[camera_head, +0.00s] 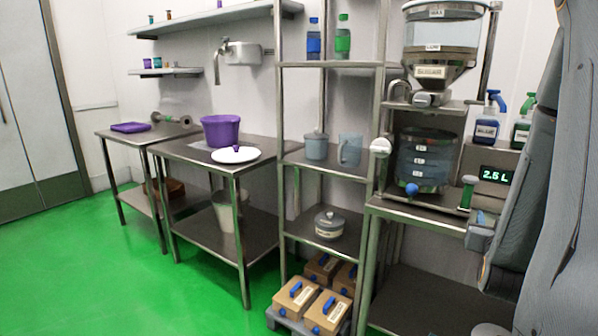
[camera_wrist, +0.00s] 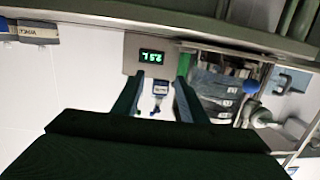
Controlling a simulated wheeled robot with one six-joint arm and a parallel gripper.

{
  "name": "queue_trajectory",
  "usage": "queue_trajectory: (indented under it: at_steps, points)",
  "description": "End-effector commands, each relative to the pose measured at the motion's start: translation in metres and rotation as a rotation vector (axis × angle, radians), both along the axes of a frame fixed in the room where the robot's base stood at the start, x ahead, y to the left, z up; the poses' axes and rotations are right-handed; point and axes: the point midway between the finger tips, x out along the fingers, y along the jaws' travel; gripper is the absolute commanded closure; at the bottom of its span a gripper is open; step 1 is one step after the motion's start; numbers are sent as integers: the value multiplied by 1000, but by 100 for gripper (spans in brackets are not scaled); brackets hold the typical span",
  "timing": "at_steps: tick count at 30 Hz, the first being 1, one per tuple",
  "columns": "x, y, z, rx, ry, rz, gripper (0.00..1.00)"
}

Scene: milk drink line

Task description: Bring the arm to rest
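My arm (camera_head: 545,170) hangs large and grey down the right side of the head view. In the wrist view my gripper (camera_wrist: 157,88) shows two dark fingers set well apart, with nothing held between them. Past the fingertips, the wrist view shows the dispenser station upside down. The green-lit volume display (camera_wrist: 152,56) appears just beyond the gap between the fingers. The same display (camera_head: 495,175) reads 2.5 L in the head view, left of my arm. My gripper's fingers cannot be made out in the head view.
A sugar hopper (camera_head: 440,50) stands above a clear graduated tank (camera_head: 427,160), close left of my arm. Spray bottles (camera_head: 487,118) stand behind the display. A shelf rack (camera_head: 330,180) and a steel table (camera_head: 195,155) lie farther left. The green floor (camera_head: 120,270) is open at left.

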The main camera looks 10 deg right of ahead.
Motion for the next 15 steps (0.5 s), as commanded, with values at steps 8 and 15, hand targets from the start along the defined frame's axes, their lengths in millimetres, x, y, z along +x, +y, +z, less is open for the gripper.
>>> queue_trajectory:
  at_steps: [8,15]
  points:
    - [24,43,-19,104,130,85,61]
    - [39,118,-44,240,344,212,61]
